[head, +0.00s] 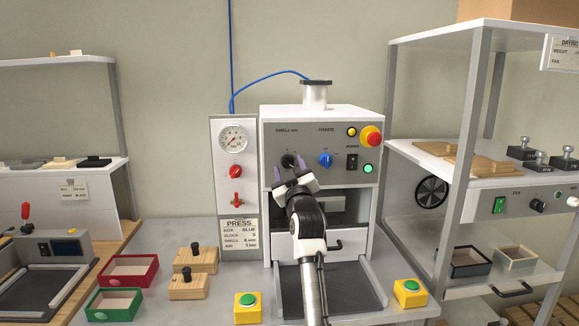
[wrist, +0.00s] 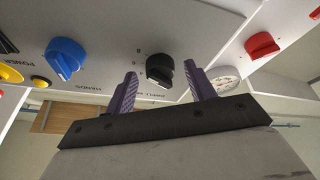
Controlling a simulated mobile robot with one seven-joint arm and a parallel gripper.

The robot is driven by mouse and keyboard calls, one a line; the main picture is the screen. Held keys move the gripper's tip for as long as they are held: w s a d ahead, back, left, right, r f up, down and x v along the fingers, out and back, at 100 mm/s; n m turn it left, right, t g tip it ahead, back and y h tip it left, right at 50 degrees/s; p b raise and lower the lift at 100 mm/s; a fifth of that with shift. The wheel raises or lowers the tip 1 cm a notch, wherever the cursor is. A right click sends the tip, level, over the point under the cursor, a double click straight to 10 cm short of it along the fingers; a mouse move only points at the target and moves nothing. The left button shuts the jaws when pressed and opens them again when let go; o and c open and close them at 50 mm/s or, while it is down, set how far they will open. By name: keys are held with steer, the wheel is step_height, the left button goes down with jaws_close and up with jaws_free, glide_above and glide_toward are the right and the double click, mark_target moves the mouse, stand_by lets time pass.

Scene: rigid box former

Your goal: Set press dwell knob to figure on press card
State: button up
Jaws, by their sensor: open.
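The black dwell knob (head: 287,160) is on the grey front panel of the press, left of a blue knob. In the wrist view the black knob (wrist: 159,68) shows between my purple fingers, with small scale marks beside it. My gripper (head: 289,169) is open just in front of it, one finger to each side, with no clear contact. The wrist view also shows my gripper (wrist: 162,76). The white press card (head: 239,231) hangs at the lower left of the press; its dwell line appears to read 6 sec. The knob's pointer setting is hard to read.
The blue knob (head: 326,160), red stop button (head: 371,136) and green button (head: 368,169) share the panel. A gauge panel with a red knob (head: 235,172) stands at left. Below, the press bay has a white drawer-like front. Green-topped buttons (head: 248,300) flank the tray.

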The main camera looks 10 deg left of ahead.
steer(key=shift+c, duration=0.2)
steer(key=c, duration=0.9)
steer(key=shift+f, duration=0.1)
steer(key=shift+c, duration=0.2)
steer(key=shift+d+f+n+b, duration=0.1)
steer(key=shift+n+b, duration=0.4)
steer(key=shift+b, duration=0.2)
steer(key=shift+w+n+y+b, duration=0.1)
steer(key=shift+n+y+b, duration=0.2)
steer(key=shift+b, duration=0.15)
steer(key=shift+d+n+g+y+b, duration=0.15)
steer(key=shift+n+g+y+b, duration=0.25)
steer(key=shift+n+b, duration=0.55)
steer(key=shift+d+r+n+g+y+b, duration=0.15)
steer(key=shift+n+g+y+b, duration=0.2)
steer(key=shift+n, duration=0.75)
steer(key=shift+a+r+n+g+y+b, duration=0.15)
steer(key=shift+n+g, duration=0.3)
steer(key=shift+n, duration=0.7)
steer(key=shift+d+r+n+g+y+b, duration=0.1)
steer(key=shift+n+g+y+b, duration=0.2)
steer(key=shift+n, duration=0.8)
